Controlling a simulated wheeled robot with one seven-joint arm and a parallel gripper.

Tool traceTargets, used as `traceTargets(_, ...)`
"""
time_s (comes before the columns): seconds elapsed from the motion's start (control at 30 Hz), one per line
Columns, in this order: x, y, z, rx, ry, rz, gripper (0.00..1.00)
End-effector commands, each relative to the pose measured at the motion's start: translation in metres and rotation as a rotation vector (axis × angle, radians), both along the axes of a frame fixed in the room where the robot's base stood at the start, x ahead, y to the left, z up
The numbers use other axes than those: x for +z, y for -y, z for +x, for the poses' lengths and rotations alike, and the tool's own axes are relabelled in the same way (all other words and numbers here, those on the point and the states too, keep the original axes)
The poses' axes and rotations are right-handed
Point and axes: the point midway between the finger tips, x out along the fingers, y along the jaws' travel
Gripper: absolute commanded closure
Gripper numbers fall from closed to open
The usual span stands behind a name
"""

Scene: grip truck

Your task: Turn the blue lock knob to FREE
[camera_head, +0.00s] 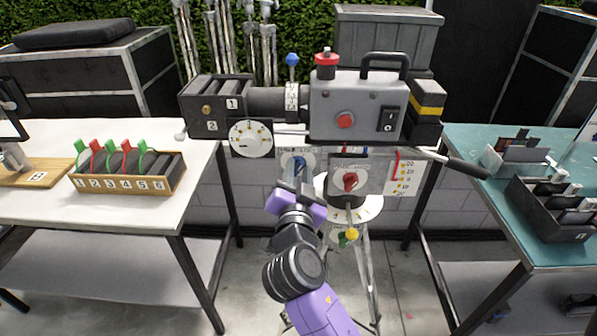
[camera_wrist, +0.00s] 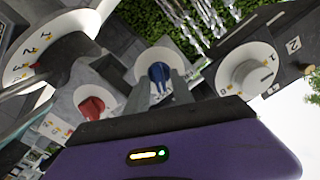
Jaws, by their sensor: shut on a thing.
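The blue lock knob (camera_head: 290,161) sits on a pale plate under the camera body, left of a red knob (camera_head: 350,181). In the wrist view the blue knob (camera_wrist: 159,73) stands on a round white plate, between the fingertips of my gripper (camera_wrist: 160,88). My gripper (camera_head: 293,178) reaches up from below and is shut on the blue knob. The fingers and wrist cover part of the knob and its plate in the head view. The plate's lettering is too small and too covered to read, so I cannot tell the knob's setting.
A white numbered dial (camera_head: 251,139) is left of the knob and close to it. The grey camera body (camera_head: 345,108) is directly above. A tripod (camera_head: 362,255) stands below. A white table (camera_head: 130,208) is at left, a teal table (camera_head: 480,140) at right.

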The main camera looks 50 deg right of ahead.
Motion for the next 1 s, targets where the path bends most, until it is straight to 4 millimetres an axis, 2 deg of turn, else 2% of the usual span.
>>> traceTargets(0.37, -0.0003, -0.0024, 0.0014, 0.004, -0.138, -0.108, 1.0)
traceTargets(1.0, 0.0003, -0.0041, 0.003, 0.005, -0.6, -0.468, 1.0)
